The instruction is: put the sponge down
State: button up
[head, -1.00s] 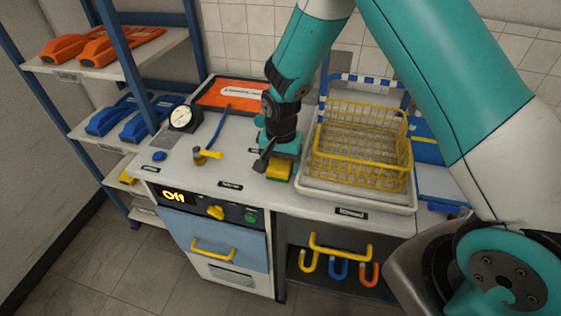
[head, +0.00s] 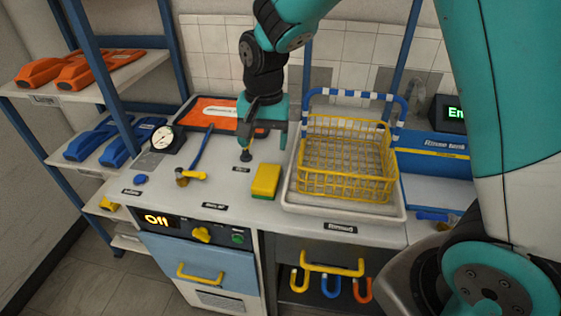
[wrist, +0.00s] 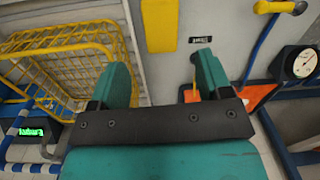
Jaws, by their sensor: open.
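The yellow and green sponge (head: 265,181) lies on the white countertop, left of the yellow wire basket. It also shows in the wrist view (wrist: 160,22) as a yellow block at the top, beyond my fingertips. My gripper (head: 262,150) is above the counter behind the sponge, apart from it. In the wrist view my gripper (wrist: 160,75) has its two teal fingers spread, with nothing between them.
The yellow wire basket (head: 347,162) stands in a white tray (head: 343,210) right of the sponge. A hammer-like tool (head: 196,165), a gauge (head: 167,139) and an orange tray (head: 208,112) are to the left. Clear counter lies in front of the hammer-like tool.

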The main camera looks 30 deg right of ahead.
jog(key=s+a+r+n+y, duration=0.1)
jog(key=s+r+n, duration=0.2)
jog(key=s, duration=0.4)
jog(key=s+a+r+n+y, duration=0.1)
jog(key=s+r+n, duration=0.3)
jog(key=s, duration=0.4)
jog(key=s+a+r+n+y, duration=0.1)
jog(key=s+a+r+n, duration=0.1)
jog(key=s+n, duration=0.4)
jog(key=shift+s+r+y, duration=0.4)
jog(key=shift+s+r, duration=0.35)
jog(key=shift+s, duration=0.15)
jog(key=shift+w+d, duration=0.1)
jog(key=shift+c, duration=0.5)
